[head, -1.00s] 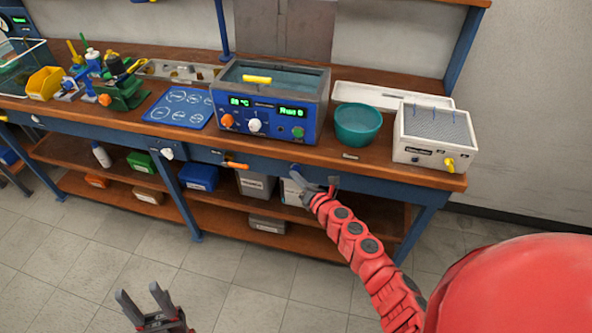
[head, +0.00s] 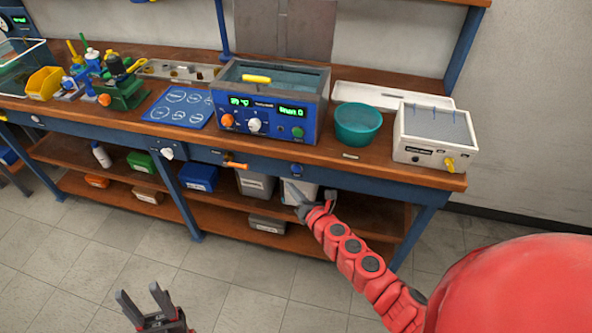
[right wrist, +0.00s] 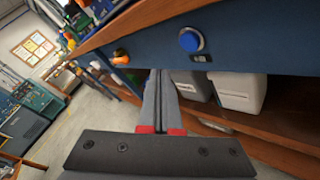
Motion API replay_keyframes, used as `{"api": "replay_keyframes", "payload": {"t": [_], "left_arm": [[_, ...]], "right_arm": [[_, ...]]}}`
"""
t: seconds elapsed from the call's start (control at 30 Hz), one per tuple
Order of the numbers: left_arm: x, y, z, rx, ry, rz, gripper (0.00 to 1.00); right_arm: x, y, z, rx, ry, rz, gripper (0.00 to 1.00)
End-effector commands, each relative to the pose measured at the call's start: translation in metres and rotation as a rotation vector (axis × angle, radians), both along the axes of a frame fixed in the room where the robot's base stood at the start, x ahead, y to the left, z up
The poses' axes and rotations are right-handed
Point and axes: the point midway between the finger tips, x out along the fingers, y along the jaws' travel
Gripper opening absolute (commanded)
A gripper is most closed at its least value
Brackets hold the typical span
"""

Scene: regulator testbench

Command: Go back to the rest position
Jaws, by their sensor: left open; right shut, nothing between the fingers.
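My right gripper (head: 301,203) is in front of the bench, below the tabletop edge, at the height of the upper shelf. It is shut with nothing between its fingers. In the right wrist view its fingers (right wrist: 160,100) lie together, pointing toward the bench front. My left gripper (head: 146,304) is at the bottom of the head view, above the floor and away from the bench. Its two fingers point up and stand apart, empty.
The workbench (head: 335,168) carries a blue bath with displays (head: 268,118), a teal bowl (head: 358,124) and a white box (head: 434,137). A blue button (right wrist: 191,40) and an orange handle (right wrist: 121,56) sit on its front. White bins (right wrist: 240,91) stand on the shelf. The floor (head: 235,270) in front is clear.

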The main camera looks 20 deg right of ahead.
Motion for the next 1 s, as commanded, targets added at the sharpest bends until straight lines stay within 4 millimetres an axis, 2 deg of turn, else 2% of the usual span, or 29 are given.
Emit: {"api": "replay_keyframes", "payload": {"t": [0.13, 0.57, 0.67, 0.77, 0.87, 0.9, 0.97, 1.0], "left_arm": [[0.0, 0.0, -0.001, 0.0, 0.0, 0.0, 0.5], [0.0, 0.0, -0.001, 0.0, 0.0, 0.0, 0.5], [0.0, 0.0, -0.001, 0.0, 0.0, 0.0, 0.5], [0.0, 0.0, -0.001, 0.0, 0.0, 0.0, 0.5], [0.0, 0.0, -0.001, 0.0, 0.0, 0.0, 0.5], [0.0, 0.0, -0.001, 0.0, 0.0, 0.0, 0.5], [0.0, 0.0, -0.001, 0.0, 0.0, 0.0, 0.5], [0.0, 0.0, -0.001, 0.0, 0.0, 0.0, 0.5]], "right_arm": [[-0.009, 0.006, 0.0, 0.0, 0.001, 0.001, 0.0], [-0.009, 0.006, 0.0, 0.0, 0.0, 0.0, 0.0], [-0.012, 0.012, -0.003, 0.04, 0.011, 0.017, 0.0], [-0.026, 0.037, -0.012, 0.212, 0.054, 0.086, 0.0], [-0.055, 0.082, -0.01, 0.55, 0.112, 0.22, 0.0], [-0.07, 0.101, -0.001, 0.718, 0.13, 0.287, 0.0], [-0.093, 0.125, 0.024, 0.978, 0.141, 0.401, 0.0], [-0.109, 0.135, 0.046, 1.148, 0.136, 0.482, 0.0]]}}
